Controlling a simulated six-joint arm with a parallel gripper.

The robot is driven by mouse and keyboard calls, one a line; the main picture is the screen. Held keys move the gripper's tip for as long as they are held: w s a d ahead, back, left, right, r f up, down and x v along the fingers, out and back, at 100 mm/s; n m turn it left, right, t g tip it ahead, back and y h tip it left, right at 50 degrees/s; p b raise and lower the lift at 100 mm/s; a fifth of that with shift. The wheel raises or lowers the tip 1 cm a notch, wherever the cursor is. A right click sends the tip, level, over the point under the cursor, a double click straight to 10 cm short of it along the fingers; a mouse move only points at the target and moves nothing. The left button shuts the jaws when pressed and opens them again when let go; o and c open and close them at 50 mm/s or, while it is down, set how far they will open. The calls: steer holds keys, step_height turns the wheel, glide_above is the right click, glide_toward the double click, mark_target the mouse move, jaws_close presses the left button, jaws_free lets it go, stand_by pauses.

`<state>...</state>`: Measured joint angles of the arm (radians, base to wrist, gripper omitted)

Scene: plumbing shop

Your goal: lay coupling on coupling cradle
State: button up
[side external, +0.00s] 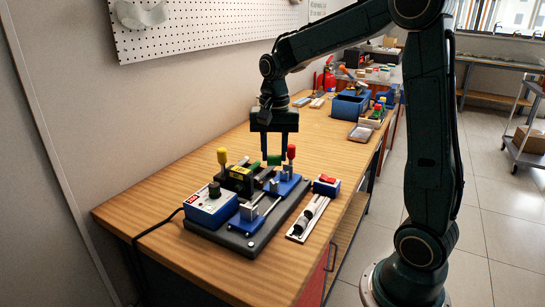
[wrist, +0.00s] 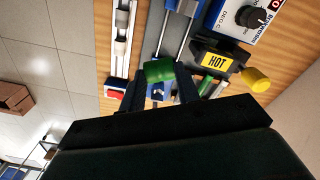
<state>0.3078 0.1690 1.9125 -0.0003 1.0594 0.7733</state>
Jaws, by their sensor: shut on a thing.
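The coupling is a short green cylinder (side external: 274,160), held crosswise between the fingertips. It also shows in the wrist view (wrist: 159,71). My gripper (side external: 275,161) points down and is shut on it, above the dark fixture plate. Just below is a blue block with grey uprights (side external: 285,184), which looks like the coupling cradle. A gap seems to show between coupling and block. In the wrist view the block is partly hidden behind the coupling and fingers. A second blue block (side external: 246,222) with grey uprights stands nearer the front.
A blue control box (side external: 210,206), a block with a yellow HOT label (wrist: 216,60), a yellow knob (side external: 222,155) and a red knob (side external: 291,151) stand close around. A white-railed strip (side external: 308,218) and red switch box (side external: 327,184) lie at right. The left bench front is bare.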

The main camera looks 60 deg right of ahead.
steer(key=w+a+f+n, duration=0.2)
steer(key=a+n, duration=0.5)
steer(key=n, duration=0.5)
steer(key=shift+w+f, duration=0.25)
steer(key=shift+w, duration=0.15)
steer(key=shift+f, duration=0.15)
steer(key=shift+f, duration=3.05)
steer(key=shift+f, duration=0.1)
steer(key=o, duration=1)
step_height(320, 180, up, 14)
steer(key=shift+f, duration=0.1)
